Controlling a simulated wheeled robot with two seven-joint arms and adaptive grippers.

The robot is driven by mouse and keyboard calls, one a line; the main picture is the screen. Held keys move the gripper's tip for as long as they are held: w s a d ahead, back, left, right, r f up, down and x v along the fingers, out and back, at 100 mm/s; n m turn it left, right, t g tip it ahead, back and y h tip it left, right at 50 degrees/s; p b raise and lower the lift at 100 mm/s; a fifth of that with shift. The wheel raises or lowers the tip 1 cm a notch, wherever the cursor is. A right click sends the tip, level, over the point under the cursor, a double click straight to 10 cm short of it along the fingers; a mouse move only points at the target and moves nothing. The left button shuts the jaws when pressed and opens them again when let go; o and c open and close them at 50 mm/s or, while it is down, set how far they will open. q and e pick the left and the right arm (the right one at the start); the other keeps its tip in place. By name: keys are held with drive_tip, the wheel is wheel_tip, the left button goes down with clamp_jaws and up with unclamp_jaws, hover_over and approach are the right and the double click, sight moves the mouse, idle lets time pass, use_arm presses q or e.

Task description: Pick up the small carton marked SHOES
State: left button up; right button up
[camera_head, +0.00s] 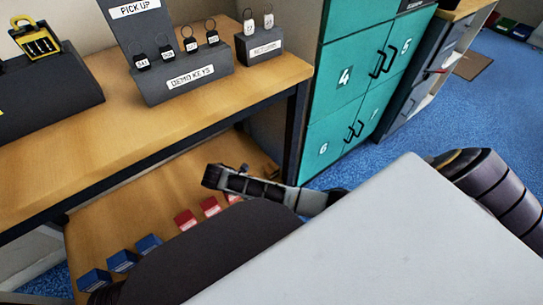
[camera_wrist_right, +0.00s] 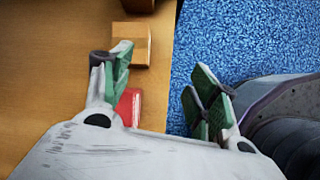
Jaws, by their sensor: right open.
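My right gripper (camera_wrist_right: 163,78) is open in the right wrist view, its green-padded fingers spread wide with nothing held. A small plain brown carton (camera_wrist_right: 141,40) lies on the wooden shelf just beyond and partly behind the left finger; no marking shows on it. A darker brown box (camera_wrist_right: 137,4) is cut off at the top edge. A red carton (camera_wrist_right: 130,106) lies below, partly hidden by the left finger and the gripper body. I cannot read SHOES on any carton. My left gripper is not in view.
In the head view, blue cartons (camera_head: 122,260) and red cartons (camera_head: 185,219) line the lower shelf (camera_head: 105,215). The desk (camera_head: 130,110) above holds the demo keys stand (camera_head: 185,83). Teal lockers (camera_head: 345,95) stand to the right. Blue carpet (camera_wrist_right: 225,45) lies beyond the shelf edge.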

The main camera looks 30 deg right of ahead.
sight(270, 168)
drive_tip(key=w+d+h, duration=0.1)
drive_tip(key=w+d, duration=0.1)
drive_tip(key=w+d+r+n+h, duration=0.1)
drive_tip(key=d, duration=0.1)
drive_tip(key=w+d+n+h, duration=0.1)
drive_tip(key=w+d, duration=0.1)
drive_tip(key=d, duration=0.1)
drive_tip(key=shift+w+r, duration=0.2)
drive_tip(key=shift+w, duration=0.15)
drive_tip(key=shift+b+x, duration=1.7)
drive_tip(key=shift+x, duration=2.6)
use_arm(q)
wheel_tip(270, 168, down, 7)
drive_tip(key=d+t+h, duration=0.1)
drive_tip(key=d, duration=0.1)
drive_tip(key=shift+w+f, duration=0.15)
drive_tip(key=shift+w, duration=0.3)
use_arm(e)
drive_tip(key=shift+s, duration=0.1)
drive_tip(key=shift+d, duration=0.1)
